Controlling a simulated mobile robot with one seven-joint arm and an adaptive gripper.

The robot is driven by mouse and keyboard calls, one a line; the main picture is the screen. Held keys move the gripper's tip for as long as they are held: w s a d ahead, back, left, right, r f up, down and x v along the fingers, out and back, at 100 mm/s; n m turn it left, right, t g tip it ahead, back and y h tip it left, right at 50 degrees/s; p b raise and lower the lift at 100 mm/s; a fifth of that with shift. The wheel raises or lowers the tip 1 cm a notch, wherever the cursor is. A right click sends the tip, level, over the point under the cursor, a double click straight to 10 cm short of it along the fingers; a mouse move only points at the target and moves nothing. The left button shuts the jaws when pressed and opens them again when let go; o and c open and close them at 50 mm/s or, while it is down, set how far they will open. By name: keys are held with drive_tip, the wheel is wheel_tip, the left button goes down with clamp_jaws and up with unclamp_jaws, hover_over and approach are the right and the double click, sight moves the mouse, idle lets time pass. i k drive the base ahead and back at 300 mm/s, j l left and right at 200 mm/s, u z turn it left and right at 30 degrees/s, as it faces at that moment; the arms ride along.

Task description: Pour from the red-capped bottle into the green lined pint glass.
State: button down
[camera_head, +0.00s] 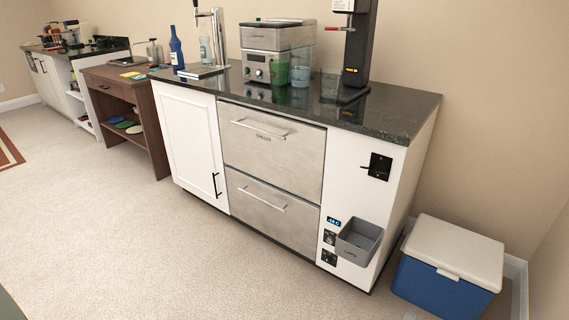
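A dark blue bottle (176,48) stands upright on the dark counter, left of the tap tower. I cannot make out a red cap on either bottle. A green-tinted glass (279,73) stands in front of the silver countertop machine. Lines on the glasses are too small to tell. My gripper is not in view.
A black dispenser (358,45) stands at the counter's right, right of the silver machine (268,50). The tap tower (218,38) rises left of the machine. A blue cooler (448,272) sits on the floor at right. Carpet in front of the cabinet is clear.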

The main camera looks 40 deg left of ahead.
sight(279, 69)
drive_tip(key=i+j, duration=0.1)
drive_tip(key=j, duration=0.4)
drive_tip(key=i+j, duration=0.1)
drive_tip(key=j, duration=0.45)
drive_tip(key=i+j, duration=0.1)
drive_tip(key=j, duration=0.4)
drive_tip(key=i+j, duration=0.1)
drive_tip(key=j, duration=0.4)
drive_tip(key=i+j, duration=0.1)
drive_tip(key=j, duration=0.4)
drive_tip(key=i+j, duration=0.1)
drive_tip(key=j, duration=0.45)
drive_tip(key=i+j, duration=0.15)
drive_tip(key=j, duration=0.35)
drive_tip(key=z, duration=0.05)
